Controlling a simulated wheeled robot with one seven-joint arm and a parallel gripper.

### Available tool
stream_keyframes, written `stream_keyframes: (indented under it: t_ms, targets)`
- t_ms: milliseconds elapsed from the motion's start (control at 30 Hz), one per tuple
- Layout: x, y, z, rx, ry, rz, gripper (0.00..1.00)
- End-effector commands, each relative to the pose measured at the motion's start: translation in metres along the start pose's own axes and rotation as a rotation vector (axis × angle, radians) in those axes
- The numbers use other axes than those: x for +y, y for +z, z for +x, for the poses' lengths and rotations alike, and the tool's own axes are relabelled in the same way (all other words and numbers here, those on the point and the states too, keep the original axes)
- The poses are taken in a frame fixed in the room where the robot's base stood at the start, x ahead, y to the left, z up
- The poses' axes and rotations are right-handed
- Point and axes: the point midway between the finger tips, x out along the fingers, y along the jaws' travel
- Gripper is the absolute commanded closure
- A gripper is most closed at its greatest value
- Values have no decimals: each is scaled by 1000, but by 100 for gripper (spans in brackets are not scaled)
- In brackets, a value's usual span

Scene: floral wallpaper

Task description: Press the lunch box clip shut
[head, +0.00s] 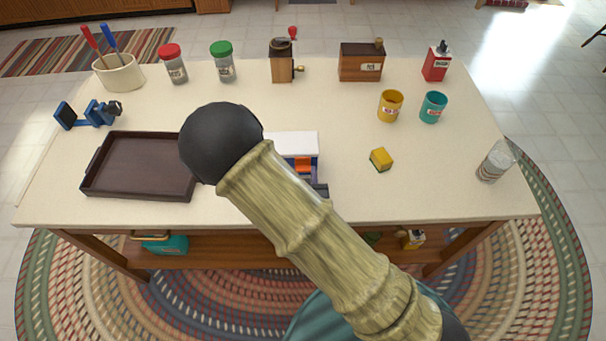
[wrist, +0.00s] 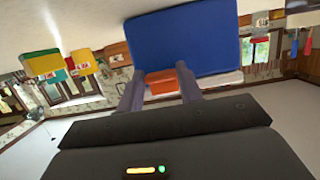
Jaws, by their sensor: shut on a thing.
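The lunch box (head: 296,142) stands on the table, its white lid partly hidden behind my arm in the head view. Its blue side (wrist: 185,42) fills the upper middle of the wrist view, with a strip of white lid beside it. The orange clip (wrist: 163,82) is at the edge where blue and white meet; it also shows in the head view (head: 302,163). My gripper (wrist: 160,90) has a finger on each side of the clip and is shut on it. I cannot tell whether the clip is fully pressed against the box.
A dark tray (head: 142,192) lies left of the lunch box. A yellow block (head: 381,159), a yellow mug (head: 390,106) and a teal mug (head: 433,107) stand to the right. A glass (head: 495,162) is near the right edge. Jars and a grinder (head: 282,66) stand along the back.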

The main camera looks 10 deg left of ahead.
Motion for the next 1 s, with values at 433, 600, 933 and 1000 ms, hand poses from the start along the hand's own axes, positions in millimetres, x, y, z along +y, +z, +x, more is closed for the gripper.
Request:
stream_keyframes:
  t_ms: [433,600,933,1000]
  targets:
    - [0,1,1,19,0,0,87]
    - [0,1,1,24,0,0,87]
    - [0,1,1,32,-1,0,87]
    - [0,1,1,33,-1,0,87]
